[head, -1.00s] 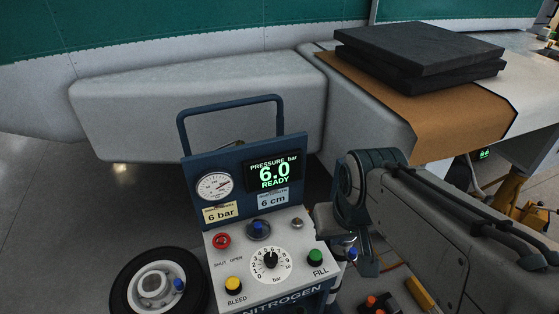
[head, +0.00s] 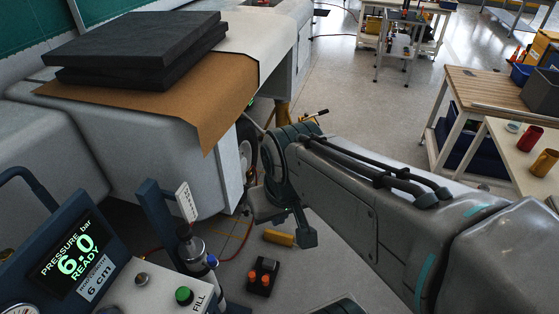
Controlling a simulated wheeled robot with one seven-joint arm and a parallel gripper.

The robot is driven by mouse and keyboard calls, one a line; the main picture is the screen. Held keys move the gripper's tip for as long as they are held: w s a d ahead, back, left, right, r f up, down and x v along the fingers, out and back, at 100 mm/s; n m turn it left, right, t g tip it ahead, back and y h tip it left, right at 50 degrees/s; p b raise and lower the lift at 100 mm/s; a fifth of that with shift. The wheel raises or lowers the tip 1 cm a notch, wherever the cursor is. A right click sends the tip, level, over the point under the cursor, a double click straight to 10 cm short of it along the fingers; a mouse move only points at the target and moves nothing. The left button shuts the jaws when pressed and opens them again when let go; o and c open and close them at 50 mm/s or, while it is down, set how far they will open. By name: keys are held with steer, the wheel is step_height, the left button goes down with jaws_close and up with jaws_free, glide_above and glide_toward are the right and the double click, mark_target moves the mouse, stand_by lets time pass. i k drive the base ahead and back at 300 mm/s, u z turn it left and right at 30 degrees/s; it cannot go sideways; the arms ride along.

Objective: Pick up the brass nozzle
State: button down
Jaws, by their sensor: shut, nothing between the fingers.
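I cannot make out the brass nozzle in the head view. My arm reaches in from the right and bends down near the middle. My gripper (head: 306,236) is at its lower end, above the floor and to the right of the nitrogen cart (head: 153,283). It is small and dark here, and it looks shut with nothing held. A yellow block (head: 279,238) lies on the floor beyond it, but it does not look like a nozzle.
Black foam pads (head: 135,42) lie on a brown mat (head: 228,95) at upper left. A dark box with orange knobs (head: 263,277) is on the floor. At right, a cream table (head: 503,148) holds red and yellow cups, near a wooden workbench (head: 500,88). Open floor lies at upper middle.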

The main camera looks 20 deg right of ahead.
mark_target(249, 174)
steer(key=z, duration=1.6)
steer(key=i, duration=3.65)
steer(key=u, duration=3.65)
